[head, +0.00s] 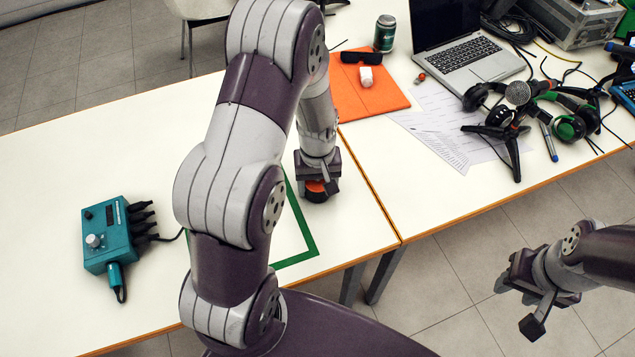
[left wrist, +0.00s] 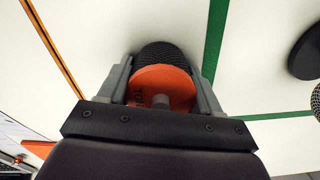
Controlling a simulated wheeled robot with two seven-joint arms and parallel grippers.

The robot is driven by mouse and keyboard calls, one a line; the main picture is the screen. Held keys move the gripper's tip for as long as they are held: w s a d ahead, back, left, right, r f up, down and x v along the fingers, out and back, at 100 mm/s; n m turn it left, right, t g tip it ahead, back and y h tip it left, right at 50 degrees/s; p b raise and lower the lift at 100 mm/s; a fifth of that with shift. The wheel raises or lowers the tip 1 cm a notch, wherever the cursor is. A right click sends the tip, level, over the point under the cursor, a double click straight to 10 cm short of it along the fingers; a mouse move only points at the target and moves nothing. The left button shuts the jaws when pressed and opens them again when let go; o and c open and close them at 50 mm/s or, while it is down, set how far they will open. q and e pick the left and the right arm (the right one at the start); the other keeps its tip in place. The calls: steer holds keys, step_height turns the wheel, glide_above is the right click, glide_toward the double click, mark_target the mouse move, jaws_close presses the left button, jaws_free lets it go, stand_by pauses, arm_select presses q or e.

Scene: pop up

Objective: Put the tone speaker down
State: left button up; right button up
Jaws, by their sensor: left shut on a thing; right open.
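The tone speaker (head: 317,190) is a small round orange and black thing. In the left wrist view the tone speaker (left wrist: 160,88) sits between the two fingers of my left gripper (left wrist: 165,85), which is shut on it. In the head view my left gripper (head: 318,183) points down at the white table, right of the green tape outline (head: 304,238). The speaker is at or just above the tabletop; I cannot tell if it touches. In the left wrist view the green tape (left wrist: 216,38) runs right of the speaker. My right gripper (head: 520,305) is open and empty, off the table's front edge.
A teal box (head: 108,240) with black plugs is at the left. An orange folder (head: 365,97), can (head: 384,34), laptop (head: 460,40), headphones (head: 568,125) and microphone (head: 517,93) are on the right-hand table. A black round base (left wrist: 306,50) shows within the tape outline.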

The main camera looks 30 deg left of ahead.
arm_select(q)
steer(key=o, duration=1.3)
steer(key=shift+f, duration=0.15)
